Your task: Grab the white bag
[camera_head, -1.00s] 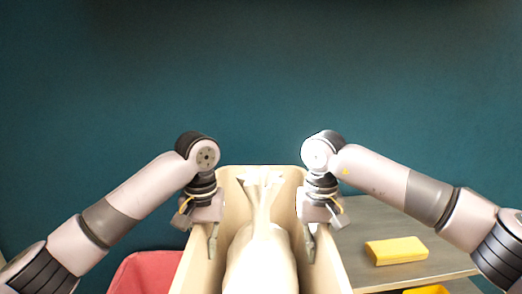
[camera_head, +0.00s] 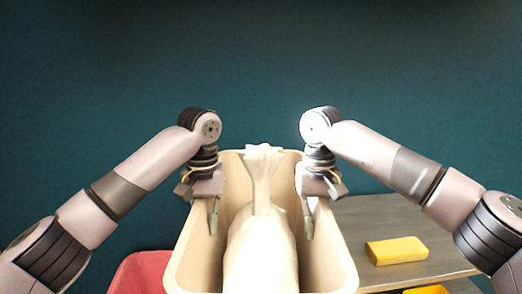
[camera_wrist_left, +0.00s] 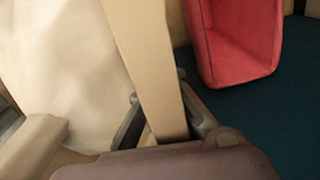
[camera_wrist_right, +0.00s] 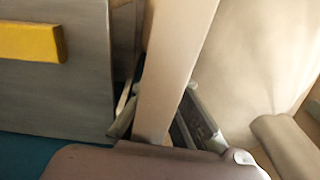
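The white bag (camera_head: 262,245) stands inside a long beige bin (camera_head: 202,258), its narrow tied neck and flared top sticking up toward the far end. My left gripper (camera_head: 213,215) is at the bin's left wall and my right gripper (camera_head: 309,218) at its right wall. In the left wrist view, the fingers (camera_wrist_left: 160,115) sit on both sides of the bin wall, with the bag (camera_wrist_left: 60,70) beside it. In the right wrist view, the fingers (camera_wrist_right: 158,112) also straddle the wall, close against it, and the bag (camera_wrist_right: 260,60) is to the right. Neither gripper touches the bag.
A red container (camera_head: 145,272) is at the lower left, beside the bin. A grey wooden table (camera_head: 370,222) with a yellow block (camera_head: 397,250) on it lies to the right. Another yellow thing (camera_head: 427,289) shows at the bottom edge. A dark teal surface fills the background.

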